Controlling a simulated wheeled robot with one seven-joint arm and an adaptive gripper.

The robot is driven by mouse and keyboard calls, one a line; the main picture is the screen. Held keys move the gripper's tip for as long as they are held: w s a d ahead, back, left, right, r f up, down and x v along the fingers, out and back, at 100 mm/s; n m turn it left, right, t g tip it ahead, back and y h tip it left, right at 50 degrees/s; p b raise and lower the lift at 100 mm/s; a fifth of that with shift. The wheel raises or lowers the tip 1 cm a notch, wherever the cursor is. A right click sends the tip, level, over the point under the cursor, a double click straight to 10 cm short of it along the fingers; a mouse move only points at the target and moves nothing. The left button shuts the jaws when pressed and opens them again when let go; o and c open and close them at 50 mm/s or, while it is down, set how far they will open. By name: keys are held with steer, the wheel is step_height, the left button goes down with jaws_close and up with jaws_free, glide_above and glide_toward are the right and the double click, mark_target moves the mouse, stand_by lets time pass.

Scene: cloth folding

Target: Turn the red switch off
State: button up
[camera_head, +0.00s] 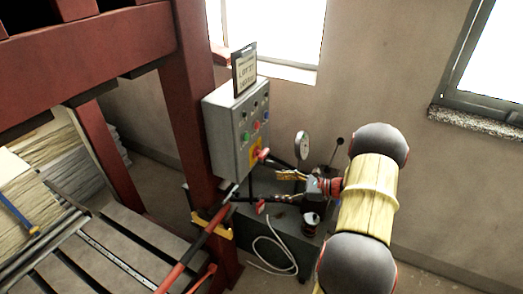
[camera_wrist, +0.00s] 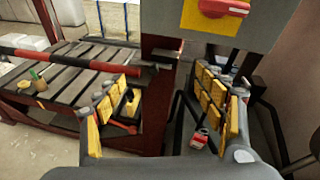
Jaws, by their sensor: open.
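The red switch (camera_head: 262,154) is a rotary knob on a yellow plate, low on the front of a grey control box (camera_head: 226,140). In the wrist view the red switch (camera_wrist: 222,8) is at the top edge, partly cut off, with its handle lying roughly horizontal on the yellow plate (camera_wrist: 205,22). My gripper (camera_wrist: 168,85) is open and empty, its yellow-padded fingers spread wide below the switch and apart from it. In the head view my gripper (camera_head: 290,175) is small, just right of and below the switch.
Green, red and other small buttons sit on the box above the switch. A dark red post (camera_head: 192,90) stands left of the box. A black-and-red bar (camera_head: 200,245) and a slatted table (camera_head: 100,260) are at lower left. A round gauge (camera_head: 302,145) and machine parts stand behind my gripper.

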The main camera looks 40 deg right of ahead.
mark_target(266, 155)
steer(key=w+d+r+m+t+h, duration=0.1)
steer(key=w+d+r+m+t, duration=0.3)
steer(key=r, duration=0.4)
steer(key=shift+n, duration=0.3)
steer(key=shift+w+d+f+x, duration=0.1)
steer(key=shift+d+x, duration=0.05)
steer(key=shift+x, duration=1.15)
steer(key=shift+w+d+f+x, duration=0.1)
steer(key=shift+d+x, duration=0.1)
steer(key=shift+x, duration=1.1)
steer(key=shift+d+x, duration=0.15)
steer(key=shift+x, duration=1.2)
steer(key=shift+c, duration=1)
steer(key=c, duration=1)
